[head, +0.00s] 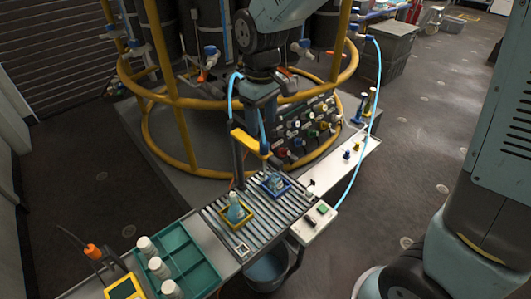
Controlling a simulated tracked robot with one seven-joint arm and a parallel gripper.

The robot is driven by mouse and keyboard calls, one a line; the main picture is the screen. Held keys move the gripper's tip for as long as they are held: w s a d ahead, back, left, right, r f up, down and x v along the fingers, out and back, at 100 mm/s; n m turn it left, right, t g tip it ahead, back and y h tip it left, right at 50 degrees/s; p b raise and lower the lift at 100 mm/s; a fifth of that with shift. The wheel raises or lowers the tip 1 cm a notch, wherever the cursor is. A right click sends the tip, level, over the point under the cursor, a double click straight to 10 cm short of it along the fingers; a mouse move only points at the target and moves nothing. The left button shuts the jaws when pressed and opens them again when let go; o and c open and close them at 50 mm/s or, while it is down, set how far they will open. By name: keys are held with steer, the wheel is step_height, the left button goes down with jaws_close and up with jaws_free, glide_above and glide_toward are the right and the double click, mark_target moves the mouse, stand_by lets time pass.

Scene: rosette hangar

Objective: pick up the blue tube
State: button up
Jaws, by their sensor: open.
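A light-blue tube (376,88) arcs down on the right, from a blue fitting near the yellow ring to the narrow white bench by the small control box. A shorter light-blue tube (231,97) hangs beside my gripper, near the yellow-topped post; I cannot tell which one the task names. My gripper (263,108) points down at the centre, above the slatted bench and in front of the yellow frame. It is open. Its fingertips are small and hard to make out, and I see nothing held in it.
The slatted bench (228,234) carries a flask in a yellow tray (250,219) and a blue tray (263,191) with clear glassware. A teal tray (190,262) with white-capped containers is at lower left. A control box (314,223) is on the right. A bucket (266,267) stands below.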

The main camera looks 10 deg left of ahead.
mark_target(264, 143)
steer(key=shift+d+f, duration=0.15)
steer(key=shift+f, duration=2)
steer(key=shift+d+f, duration=0.15)
steer(key=shift+f, duration=2)
steer(key=c, duration=1)
